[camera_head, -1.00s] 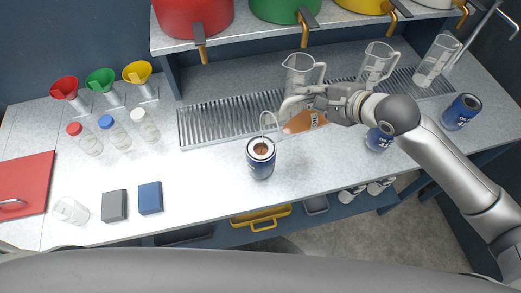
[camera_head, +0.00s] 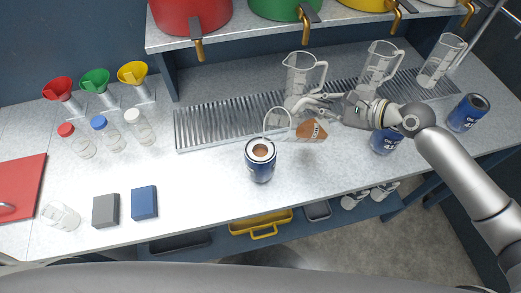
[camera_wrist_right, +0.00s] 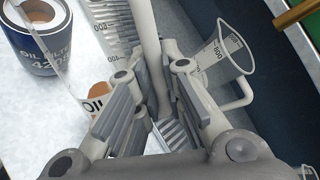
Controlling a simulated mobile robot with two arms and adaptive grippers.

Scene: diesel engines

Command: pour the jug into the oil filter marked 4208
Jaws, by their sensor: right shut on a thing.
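The clear jug (camera_head: 311,131), with brown oil and an OIL label, is tipped nearly on its side above the table, its mouth towards the left. My right gripper (camera_head: 318,101) is shut on its handle (camera_wrist_right: 148,40). The blue and white oil filter (camera_head: 260,168) stands upright below and left of the jug's mouth. In the right wrist view the filter (camera_wrist_right: 40,45) reads 4208, partly cut off, and brown shows in its top hole. The jug's label (camera_wrist_right: 97,103) shows there too. I cannot make out a stream between them. My left gripper is not in view.
Two more blue filters (camera_head: 385,143) (camera_head: 467,113) stand to the right, their numbers not fully readable. Clear jugs (camera_head: 301,78) (camera_head: 378,65) (camera_head: 440,62) stand behind, on or near the drain grate (camera_head: 210,123). Funnels, bottles and blocks are on the left. The table front beside the filter is clear.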

